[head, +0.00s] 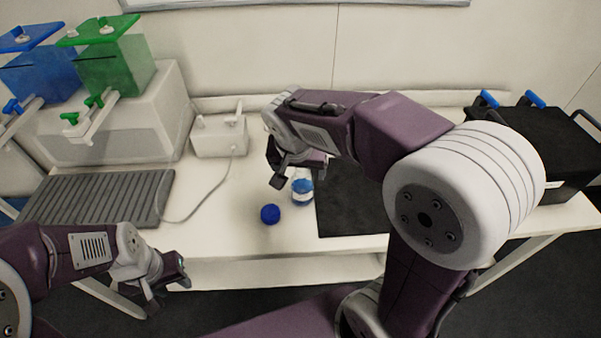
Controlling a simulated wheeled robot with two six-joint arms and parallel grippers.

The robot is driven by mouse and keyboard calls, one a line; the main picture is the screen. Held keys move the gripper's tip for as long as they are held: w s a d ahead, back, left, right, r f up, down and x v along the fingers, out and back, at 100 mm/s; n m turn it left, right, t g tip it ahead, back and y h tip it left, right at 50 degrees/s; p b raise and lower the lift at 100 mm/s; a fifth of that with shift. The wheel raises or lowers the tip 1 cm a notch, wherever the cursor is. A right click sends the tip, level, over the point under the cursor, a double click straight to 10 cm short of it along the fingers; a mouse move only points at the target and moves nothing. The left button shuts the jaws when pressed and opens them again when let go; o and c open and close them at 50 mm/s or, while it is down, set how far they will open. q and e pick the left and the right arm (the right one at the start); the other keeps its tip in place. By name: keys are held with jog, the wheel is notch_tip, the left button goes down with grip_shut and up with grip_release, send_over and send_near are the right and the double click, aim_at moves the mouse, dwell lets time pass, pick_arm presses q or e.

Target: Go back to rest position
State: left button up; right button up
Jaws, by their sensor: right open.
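My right gripper (280,172) is over the middle of the table, at the end of the arm that reaches in from the right. It is open, and I see nothing between its fingers. A clear bottle with a blue label (302,188) stands just below and to the right of it. A round blue cap (270,214) lies on the table to the left of the bottle. My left gripper (168,284) is low at the left, in front of the table's front edge. Its fingers look spread with nothing between them.
A black mat (350,215) lies right of the bottle, partly hidden by my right arm. A grey ribbed tray (95,198), a small white device (219,137) with a cable, and blue and green containers (112,66) are at left. A black box (545,135) stands at right.

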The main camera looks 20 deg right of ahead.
jog(key=shift+r, duration=0.2)
dwell(0.3)
jog(key=s+d+f+m+g+p, duration=0.1)
jog(key=s+d+g+p, duration=0.25)
jog(key=s+p, duration=0.35)
jog(key=s+a+f+n+y, duration=0.2)
jog(key=s+f+n, duration=0.2)
jog(key=f+n, duration=0.2)
jog(key=shift+s+t, duration=0.2)
jog(key=shift+t, duration=0.15)
